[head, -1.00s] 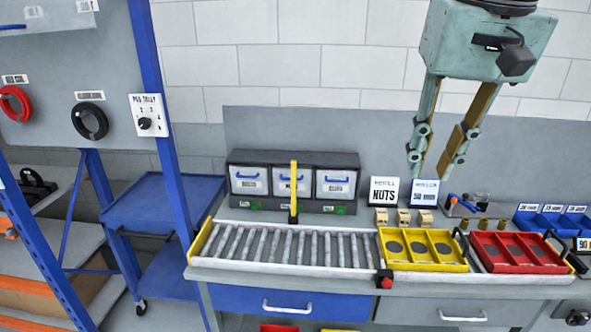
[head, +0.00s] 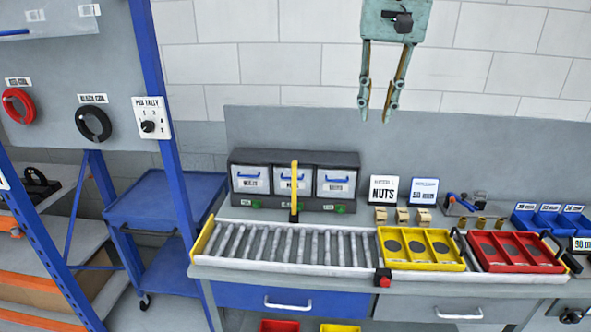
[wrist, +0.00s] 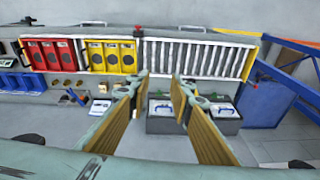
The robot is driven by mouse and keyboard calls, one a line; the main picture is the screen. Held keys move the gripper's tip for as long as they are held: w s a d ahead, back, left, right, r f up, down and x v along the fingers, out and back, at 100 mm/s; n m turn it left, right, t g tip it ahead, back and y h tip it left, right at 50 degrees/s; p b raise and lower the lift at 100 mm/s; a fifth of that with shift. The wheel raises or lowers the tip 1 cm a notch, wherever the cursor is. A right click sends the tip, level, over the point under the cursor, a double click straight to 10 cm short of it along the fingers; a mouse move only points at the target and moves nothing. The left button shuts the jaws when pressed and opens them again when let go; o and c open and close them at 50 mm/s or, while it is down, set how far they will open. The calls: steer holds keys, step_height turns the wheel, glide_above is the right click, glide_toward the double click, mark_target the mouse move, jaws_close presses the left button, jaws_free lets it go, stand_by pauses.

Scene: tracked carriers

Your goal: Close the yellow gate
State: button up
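The yellow gate (head: 294,190) is a narrow yellow bar standing upright at the back edge of the roller track (head: 290,246). In the head view, the bar rises in front of the drawer box. My gripper (head: 374,118) hangs fingers-down, above and to the right of the gate and well apart from it. Its two fingers are spread with nothing between them, and this also shows in the wrist view (wrist: 160,77). In the wrist view I cannot clearly make out the gate; a finger may hide it.
A yellow tray (head: 383,262) and a red tray (head: 477,264) stand right of the rollers. The drawer box (head: 310,158) and sign cards (head: 383,190) stand behind. A red button (head: 384,281) is at the front edge. A blue post (head: 158,100) rises at left.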

steer(key=w+a+f+p, duration=0.2)
steer(key=w+a, duration=0.3)
steer(key=w, duration=0.7)
steer(key=m+g+p, duration=0.1)
steer(key=g+p, duration=0.1)
steer(key=p, duration=0.4)
glide_above(295, 170)
steer(key=w, duration=0.5)
step_height(295, 170, down, 19)
steer(key=shift+w+a+f, duration=0.1)
steer(key=shift+a+f, duration=0.05)
steer(key=shift+f, duration=0.3)
steer(key=shift+w+a+f, duration=0.1)
steer(key=shift+f, duration=0.35)
steer(key=shift+s, duration=0.1)
steer(key=shift+d+f, duration=0.1)
steer(key=shift+f, duration=6.75)
